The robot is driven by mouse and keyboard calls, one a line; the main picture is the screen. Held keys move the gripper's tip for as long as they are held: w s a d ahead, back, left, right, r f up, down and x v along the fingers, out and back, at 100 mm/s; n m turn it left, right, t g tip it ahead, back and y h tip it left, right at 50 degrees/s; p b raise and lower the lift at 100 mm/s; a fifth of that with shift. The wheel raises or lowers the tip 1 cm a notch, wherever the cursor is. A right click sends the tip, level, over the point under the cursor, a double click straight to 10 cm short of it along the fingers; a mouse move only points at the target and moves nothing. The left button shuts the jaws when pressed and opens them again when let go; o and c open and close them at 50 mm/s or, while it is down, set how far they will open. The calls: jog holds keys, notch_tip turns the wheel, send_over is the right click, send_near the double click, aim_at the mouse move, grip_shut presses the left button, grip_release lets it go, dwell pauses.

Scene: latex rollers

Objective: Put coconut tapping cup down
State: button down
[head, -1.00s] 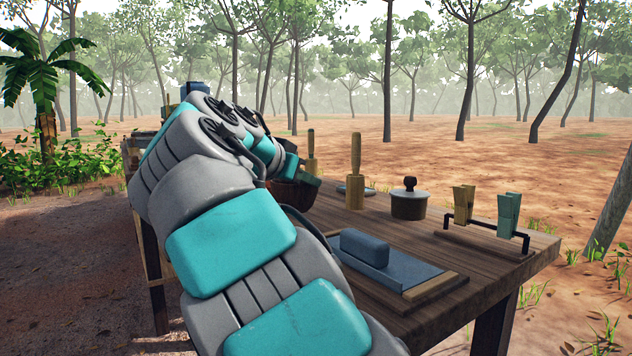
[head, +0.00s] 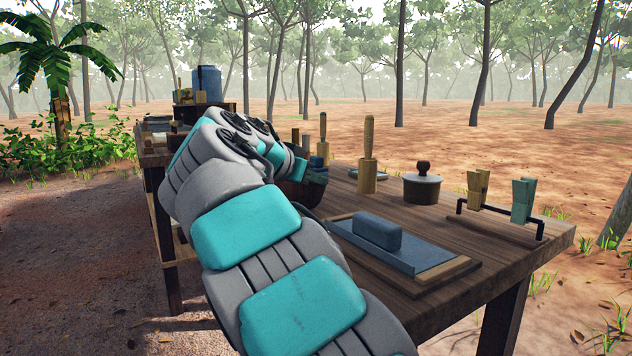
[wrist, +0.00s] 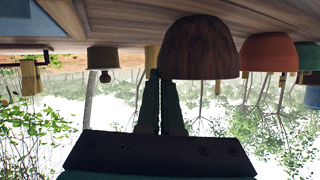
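The coconut tapping cup (wrist: 200,48) is a dark brown bowl. The wrist view is upside down; there the cup is rim-up with its base at or very near the wooden table top, and I cannot tell whether it touches. My gripper (wrist: 157,78) has its two dark fingers close together at the cup's rim, one outside the wall and the other passing behind the rim, apparently pinching the wall. In the head view the cup (head: 301,191) is partly hidden by my arm and my gripper (head: 318,168).
An orange bowl (wrist: 268,55) stands beside the cup. The table (head: 415,315) also holds a lidded pot (head: 422,188), a wooden mallet (head: 368,172), a sharpening stone (head: 377,231) and a rack with clips (head: 500,222). A blue container (head: 209,84) stands farther back.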

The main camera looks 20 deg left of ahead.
jog(key=shift+f+b, duration=0.25)
jog(key=shift+b, duration=0.05)
jog(key=c, duration=1.1)
grip_release()
jog(key=shift+r, duration=0.1)
jog(key=shift+r+p, duration=0.15)
jog(key=shift+p, duration=0.15)
jog(key=shift+s+a+r, duration=0.1)
jog(key=shift+s+r, duration=0.05)
jog(key=shift+s, duration=0.1)
jog(key=p+v, duration=0.1)
jog(key=v, duration=1)
jog(key=shift+s+a+r, duration=0.1)
jog(key=shift+s, duration=0.05)
